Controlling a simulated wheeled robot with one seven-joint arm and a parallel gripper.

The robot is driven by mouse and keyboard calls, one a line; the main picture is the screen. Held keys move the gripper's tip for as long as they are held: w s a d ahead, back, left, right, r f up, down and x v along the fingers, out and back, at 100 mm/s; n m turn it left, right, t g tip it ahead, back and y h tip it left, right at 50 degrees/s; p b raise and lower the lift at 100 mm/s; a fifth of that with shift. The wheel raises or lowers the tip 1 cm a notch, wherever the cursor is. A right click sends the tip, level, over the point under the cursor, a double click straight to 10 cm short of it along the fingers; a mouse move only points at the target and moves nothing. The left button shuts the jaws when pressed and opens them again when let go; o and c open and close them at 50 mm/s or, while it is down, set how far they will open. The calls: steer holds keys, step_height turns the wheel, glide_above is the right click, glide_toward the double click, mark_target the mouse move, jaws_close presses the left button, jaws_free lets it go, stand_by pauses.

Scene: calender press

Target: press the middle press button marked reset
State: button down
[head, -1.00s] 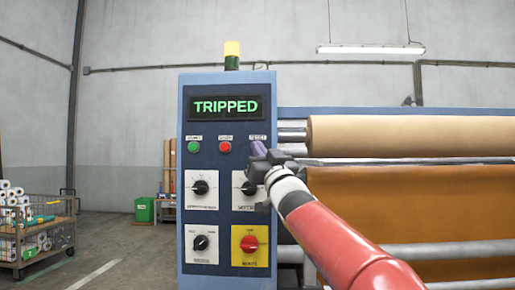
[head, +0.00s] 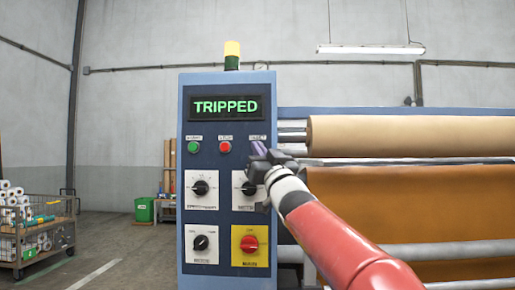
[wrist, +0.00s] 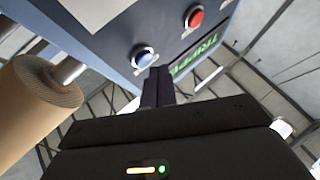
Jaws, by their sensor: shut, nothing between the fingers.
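The blue panel's button row holds a green button (head: 193,147) at left, a red button (head: 225,147) in the middle and a blue button, seen in the wrist view (wrist: 143,57), at right. The labels are small and blurred; the right one seems to read reset. The red button (wrist: 194,18) is farther off there. The display (head: 225,107) reads TRIPPED.
Below the buttons are several rotary switches, one on a yellow plate (head: 262,260). A brown roll (head: 410,135) and orange sheet lie right of the panel, behind my arm. A cart of rolls (head: 40,240) stands far left. A yellow beacon (head: 232,50) tops the panel.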

steer(key=shift+w, duration=0.35)
steer(key=shift+w, duration=0.35)
stand_by(0.6)
steer(key=shift+s, duration=0.15)
steer(key=shift+s+b, duration=0.55)
steer(key=shift+s, duration=0.05)
steer(key=shift+s+b, duration=1.4)
steer(key=shift+s, duration=1.15)
steer(key=shift+f, duration=0.1)
